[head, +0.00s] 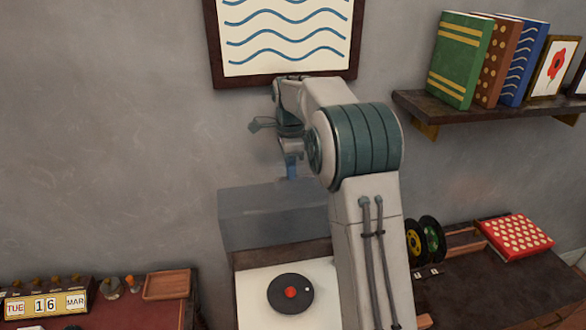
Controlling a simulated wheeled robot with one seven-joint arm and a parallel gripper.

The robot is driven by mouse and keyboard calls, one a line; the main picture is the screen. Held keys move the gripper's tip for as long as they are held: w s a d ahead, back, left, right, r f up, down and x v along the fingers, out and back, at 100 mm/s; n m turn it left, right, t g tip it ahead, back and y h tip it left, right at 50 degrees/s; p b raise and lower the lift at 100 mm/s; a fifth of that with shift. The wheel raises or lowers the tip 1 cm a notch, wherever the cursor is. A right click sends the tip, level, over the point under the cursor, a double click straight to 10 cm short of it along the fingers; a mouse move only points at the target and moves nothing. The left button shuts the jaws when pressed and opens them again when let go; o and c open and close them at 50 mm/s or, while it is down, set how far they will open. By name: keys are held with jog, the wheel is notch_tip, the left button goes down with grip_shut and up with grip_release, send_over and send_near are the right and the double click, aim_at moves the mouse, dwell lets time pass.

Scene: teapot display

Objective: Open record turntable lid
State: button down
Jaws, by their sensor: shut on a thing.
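The record turntable (254,310) has a pale top with a black record and red centre label (291,292). Its see-through grey lid (255,215) stands raised behind the record, against the wall side. My gripper (291,172) points down at the lid's upper edge, right of its middle, and is shut on the lid. The fingertips are small and partly blend with the lid. My arm hides the right part of the turntable and lid.
A calendar (46,304) and a wooden tray (167,284) stand at left. Upright records (427,240) and a red dotted box (516,237) are at right. A shelf (480,112) with books juts out upper right; a framed wave picture (285,40) hangs behind my arm.

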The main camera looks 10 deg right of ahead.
jog(key=shift+f, duration=0.15)
jog(key=c, duration=1.5)
grip_release()
jog(key=shift+w+r+b, duration=0.15)
jog(key=shift+r+b, duration=0.1)
jog(key=shift+r, duration=1.65)
jog(key=shift+w+r+b, duration=0.15)
jog(key=shift+r+b, duration=0.1)
jog(key=shift+r, duration=1.65)
